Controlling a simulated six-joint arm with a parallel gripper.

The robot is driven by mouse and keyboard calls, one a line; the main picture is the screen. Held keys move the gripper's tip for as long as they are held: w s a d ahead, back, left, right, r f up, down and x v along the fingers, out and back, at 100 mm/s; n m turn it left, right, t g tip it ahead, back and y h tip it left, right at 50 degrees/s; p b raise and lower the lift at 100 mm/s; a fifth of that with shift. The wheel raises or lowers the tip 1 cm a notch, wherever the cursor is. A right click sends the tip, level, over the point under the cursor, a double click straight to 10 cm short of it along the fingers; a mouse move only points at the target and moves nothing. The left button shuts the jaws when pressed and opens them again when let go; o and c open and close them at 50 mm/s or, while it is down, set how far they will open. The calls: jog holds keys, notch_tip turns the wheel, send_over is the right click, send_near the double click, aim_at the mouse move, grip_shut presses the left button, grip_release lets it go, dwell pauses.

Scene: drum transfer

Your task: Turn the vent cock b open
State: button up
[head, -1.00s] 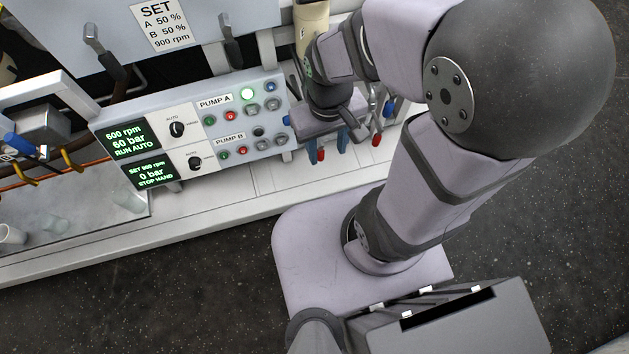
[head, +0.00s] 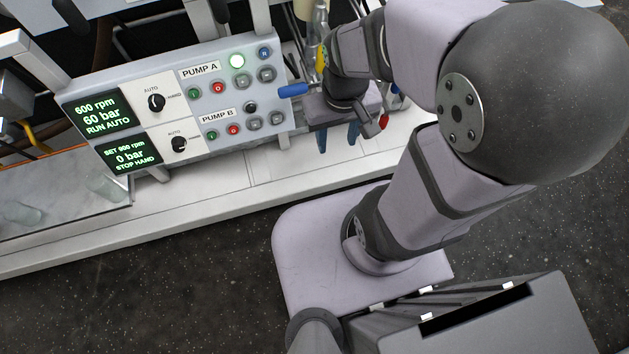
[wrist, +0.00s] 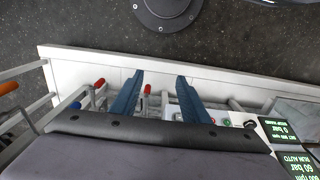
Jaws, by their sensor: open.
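No label marks vent cock b, so I cannot tell which handle it is. In the head view a red-tipped handle (head: 383,121) is just right of my gripper (head: 338,140), and a blue handle (head: 292,90) is to its left, by the panel. My gripper points down, with its two blue fingers apart and nothing seen between them. In the wrist view my gripper (wrist: 159,78) is also open. A red handle (wrist: 147,90) shows between the fingers, closer to the left one; contact cannot be judged. Another red handle (wrist: 99,83) is farther left.
The pump control panel (head: 180,100), with knobs, buttons and lit displays, is left of my gripper. A white ledge (head: 230,175) runs below it. An orange-red handle (wrist: 8,88) is at the wrist view's far left. Pipes and rails crowd the area around the fingers.

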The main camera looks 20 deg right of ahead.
notch_tip(320, 180, down, 9)
jog(key=b, duration=0.8)
jog(key=s+a+f+g+y, duration=0.1)
jog(key=s+a+g+y, duration=0.3)
jog(key=s+a+y, duration=0.1)
jog(key=shift+s+a+f+y, duration=0.3)
jog(key=shift+s+a+y, duration=0.1)
jog(key=shift+a+y, duration=0.35)
